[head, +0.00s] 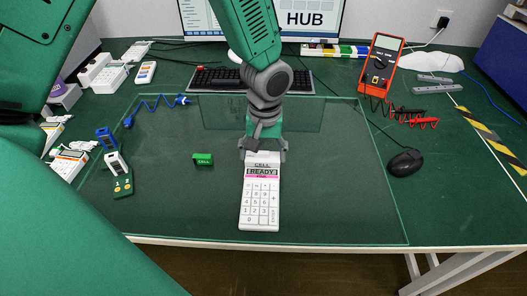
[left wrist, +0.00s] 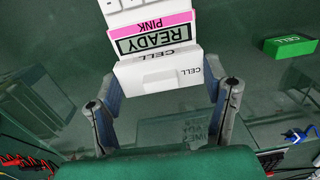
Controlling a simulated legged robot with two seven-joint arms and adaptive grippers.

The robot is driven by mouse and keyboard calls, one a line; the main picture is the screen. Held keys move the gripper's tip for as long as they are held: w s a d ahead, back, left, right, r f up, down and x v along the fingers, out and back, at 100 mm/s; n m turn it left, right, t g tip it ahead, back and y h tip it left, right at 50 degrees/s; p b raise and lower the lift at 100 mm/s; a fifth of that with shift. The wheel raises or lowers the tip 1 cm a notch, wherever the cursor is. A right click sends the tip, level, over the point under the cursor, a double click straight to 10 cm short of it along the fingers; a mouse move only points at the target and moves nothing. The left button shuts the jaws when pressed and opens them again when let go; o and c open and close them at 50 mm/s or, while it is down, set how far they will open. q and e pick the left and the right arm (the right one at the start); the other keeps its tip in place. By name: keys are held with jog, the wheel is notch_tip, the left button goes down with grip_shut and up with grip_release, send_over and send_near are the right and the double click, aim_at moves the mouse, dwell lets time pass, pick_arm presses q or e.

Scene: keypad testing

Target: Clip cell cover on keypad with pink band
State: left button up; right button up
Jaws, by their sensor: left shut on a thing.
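The keypad with the pink band (head: 260,204) lies on the clear mat, its screen reading READY above a PINK label. In the left wrist view the keypad's screen end (left wrist: 155,38) is at the top. A white cell cover (left wrist: 150,75) marked CELL sits at that end, between the fingers of my left gripper (left wrist: 165,95). In the head view my left gripper (head: 263,150) is over the keypad's far end, shut on the cover and hiding most of it. I cannot tell whether the cover is seated or only against the keypad. My right gripper is not seen.
A green CELL block (head: 203,159) lies left of the keypad. A green board (head: 122,186) and a blue cable (head: 158,103) lie farther left. A black mouse (head: 405,163) is right; a keyboard (head: 222,80) and multimeter (head: 380,64) are behind. The mat right of the keypad is clear.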

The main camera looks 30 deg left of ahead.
pick_arm(q)
jog(key=shift+f, duration=0.2)
dwell(0.4)
jog(key=o, duration=0.9)
jog(key=shift+r+p, duration=0.5)
jog(key=shift+p, duration=0.3)
jog(key=shift+r, duration=0.15)
jog(key=shift+r+p, duration=2.9)
jog(key=shift+p, duration=0.4)
